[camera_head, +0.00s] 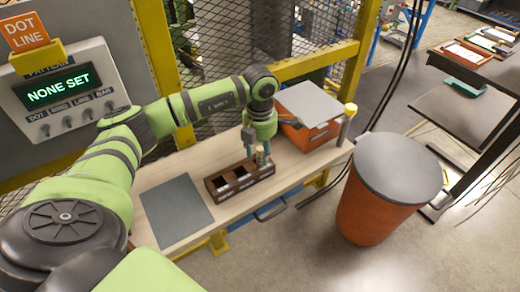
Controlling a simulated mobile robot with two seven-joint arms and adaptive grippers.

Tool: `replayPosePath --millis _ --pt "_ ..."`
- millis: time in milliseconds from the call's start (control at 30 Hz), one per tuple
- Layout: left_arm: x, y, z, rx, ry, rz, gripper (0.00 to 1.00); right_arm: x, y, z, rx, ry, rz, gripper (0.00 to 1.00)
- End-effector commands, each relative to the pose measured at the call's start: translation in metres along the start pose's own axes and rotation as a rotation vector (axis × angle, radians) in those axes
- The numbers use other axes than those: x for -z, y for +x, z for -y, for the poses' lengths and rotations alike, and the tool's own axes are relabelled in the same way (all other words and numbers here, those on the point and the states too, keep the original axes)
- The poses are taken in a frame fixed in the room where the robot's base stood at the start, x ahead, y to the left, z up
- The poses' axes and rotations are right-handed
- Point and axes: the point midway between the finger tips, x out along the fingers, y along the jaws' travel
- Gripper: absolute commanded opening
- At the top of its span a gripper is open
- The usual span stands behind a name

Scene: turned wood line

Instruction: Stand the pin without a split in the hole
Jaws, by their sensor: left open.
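A dark brown wooden box (217,188) with several open compartments and small pale labels stands on the light wooden bench. My left gripper (259,157) points down over the right end of the box. Its fingers are open. A small pale upright piece, seemingly a pin (261,158), shows between the fingers at the right compartment. Whether the fingers touch it, and whether it has a split, I cannot tell. No hole for a pin can be made out clearly. My right gripper is not in view.
A grey mat (175,208) lies on the bench (148,180) left of the box. An orange bin with a grey lid (310,103) stands behind right. A large orange drum (375,215) stands right of the bench. A panel (58,88) at left reads "NONE SET", under a "DOT LINE" sign.

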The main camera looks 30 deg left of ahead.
Motion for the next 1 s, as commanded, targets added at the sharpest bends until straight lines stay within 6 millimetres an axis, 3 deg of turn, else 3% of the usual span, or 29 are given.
replayPosePath --millis 100,167,300,600,800,1000 --pt "0.0 -0.016 0.0 0.0 0.0 0.001 0.45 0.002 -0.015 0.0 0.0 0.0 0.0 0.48" --pt "-0.002 -0.02 -0.001 -0.003 0.0 0.007 0.45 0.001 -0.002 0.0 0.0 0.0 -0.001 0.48" --pt "-0.002 -0.051 -0.001 -0.003 0.002 0.008 0.45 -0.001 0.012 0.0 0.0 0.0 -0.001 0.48" --pt "-0.001 -0.112 0.0 -0.002 0.0 0.004 0.45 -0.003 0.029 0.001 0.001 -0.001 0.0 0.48" --pt "0.0 -0.129 0.0 0.0 0.001 0.001 0.45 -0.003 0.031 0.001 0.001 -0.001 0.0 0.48" --pt "0.0 -0.131 0.0 0.0 0.0 0.0 0.45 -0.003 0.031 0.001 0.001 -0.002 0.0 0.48"
